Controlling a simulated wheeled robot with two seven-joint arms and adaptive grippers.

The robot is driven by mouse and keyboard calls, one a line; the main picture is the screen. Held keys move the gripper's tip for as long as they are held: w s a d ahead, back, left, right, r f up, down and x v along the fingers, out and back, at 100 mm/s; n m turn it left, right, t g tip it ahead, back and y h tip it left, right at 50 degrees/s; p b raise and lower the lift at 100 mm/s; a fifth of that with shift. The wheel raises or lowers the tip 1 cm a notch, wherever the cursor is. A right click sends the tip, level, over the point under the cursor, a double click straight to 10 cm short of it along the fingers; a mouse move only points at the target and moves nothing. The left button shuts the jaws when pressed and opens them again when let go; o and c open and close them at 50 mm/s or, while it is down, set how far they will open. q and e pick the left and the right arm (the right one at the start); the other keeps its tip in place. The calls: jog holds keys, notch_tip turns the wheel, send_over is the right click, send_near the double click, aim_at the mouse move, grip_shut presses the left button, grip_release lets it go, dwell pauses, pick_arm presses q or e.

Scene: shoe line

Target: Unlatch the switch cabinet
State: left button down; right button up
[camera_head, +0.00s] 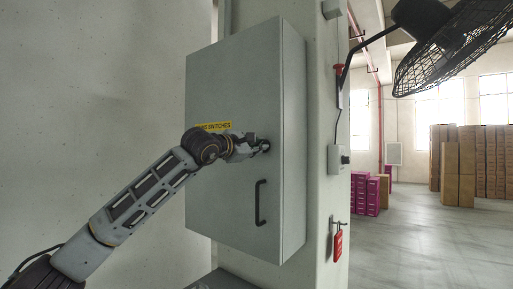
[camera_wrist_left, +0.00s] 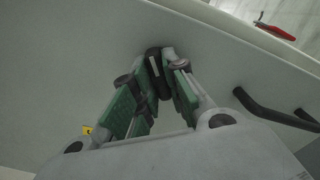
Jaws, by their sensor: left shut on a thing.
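The grey switch cabinet (camera_head: 230,90) hangs on the wall with its door shut. A yellow label (camera_head: 213,127) reading "SWITCHES" at its end is partly hidden behind my left wrist. My left gripper (camera_head: 262,146) is at the door's right side, above the black handle (camera_head: 260,203). In the left wrist view, its green-padded fingers (camera_wrist_left: 158,85) are shut on a small dark latch knob (camera_wrist_left: 154,62) with a pale mark, standing out from the door. The handle also shows in the left wrist view (camera_wrist_left: 270,112), apart from the fingers. My right gripper is out of view.
A red padlock or tag (camera_head: 338,244) hangs on the pillar right of the cabinet, below a small switch box (camera_head: 340,159). A black fan (camera_head: 455,45) is at upper right. Purple crates (camera_head: 368,195) and brown cartons (camera_head: 458,170) stand farther back. The floor between is clear.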

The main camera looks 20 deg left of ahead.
pick_arm(q)
jog(key=shift+a+r+m, duration=0.1)
jog(key=shift+r+m, duration=0.05)
jog(key=shift+m, duration=3.25)
jog(key=c, duration=1.7)
grip_release()
jog(key=shift+c, duration=0.2)
jog(key=o, duration=0.3)
jog(key=shift+w, duration=0.1)
